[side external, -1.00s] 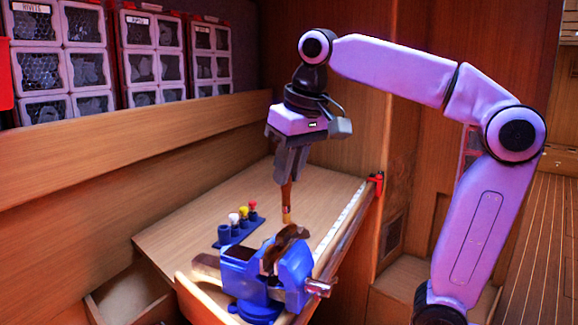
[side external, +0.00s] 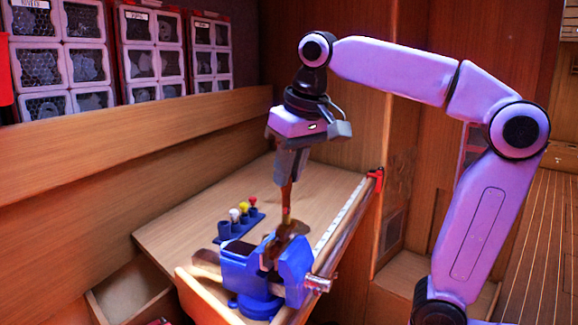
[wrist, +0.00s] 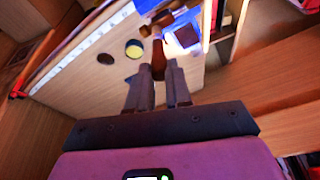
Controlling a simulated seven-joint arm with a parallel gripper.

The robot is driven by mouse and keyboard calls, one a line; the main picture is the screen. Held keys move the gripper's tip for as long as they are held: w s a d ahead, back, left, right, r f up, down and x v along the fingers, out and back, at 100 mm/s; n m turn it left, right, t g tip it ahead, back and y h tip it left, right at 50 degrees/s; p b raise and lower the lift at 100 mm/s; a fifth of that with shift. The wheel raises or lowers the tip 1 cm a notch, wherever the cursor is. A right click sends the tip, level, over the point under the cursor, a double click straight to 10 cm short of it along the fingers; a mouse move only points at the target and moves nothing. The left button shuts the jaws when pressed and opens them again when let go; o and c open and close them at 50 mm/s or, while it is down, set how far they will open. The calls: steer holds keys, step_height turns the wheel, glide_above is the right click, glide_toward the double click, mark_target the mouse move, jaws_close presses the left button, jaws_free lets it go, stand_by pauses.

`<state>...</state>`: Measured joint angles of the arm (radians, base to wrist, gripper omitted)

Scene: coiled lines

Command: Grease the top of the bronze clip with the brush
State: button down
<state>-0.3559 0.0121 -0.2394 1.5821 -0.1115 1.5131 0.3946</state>
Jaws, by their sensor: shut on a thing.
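My gripper (side external: 288,182) is shut on the brush (side external: 286,208), which points down, nearly upright. In the wrist view the brush handle (wrist: 158,60) sits between my two fingers (wrist: 159,80). The bronze clip (side external: 291,230), brown and curved, is held in the blue vise (side external: 245,273) directly below the brush. The brush's lower end is at the clip's top edge. I cannot tell whether the bristles touch it. Part of the clip (wrist: 165,14) also shows at the top of the wrist view, beyond the brush.
A blue rack (side external: 238,228) with white, yellow and red-topped items stands left of the vise. A round yellow-filled thing (wrist: 134,48) and a dark disc (wrist: 105,58) lie on the bench in the wrist view. A white ruled strip (side external: 340,218) runs along the bench edge. The back bench is clear.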

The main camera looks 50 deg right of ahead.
steer(key=shift+a, duration=0.15)
steer(key=shift+s+a, duration=0.2)
steer(key=shift+a, duration=0.35)
steer(key=shift+a, duration=0.15)
steer(key=shift+s+a, duration=0.2)
steer(key=shift+a, duration=0.2)
steer(key=shift+d, duration=0.1)
stand_by(0.4)
steer(key=shift+w+d+f, duration=0.1)
steer(key=shift+w+d, duration=0.1)
steer(key=shift+d, duration=0.4)
steer(key=shift+d, duration=0.15)
steer(key=shift+w+d, duration=0.2)
steer(key=shift+d, duration=0.35)
steer(key=shift+a, duration=0.15)
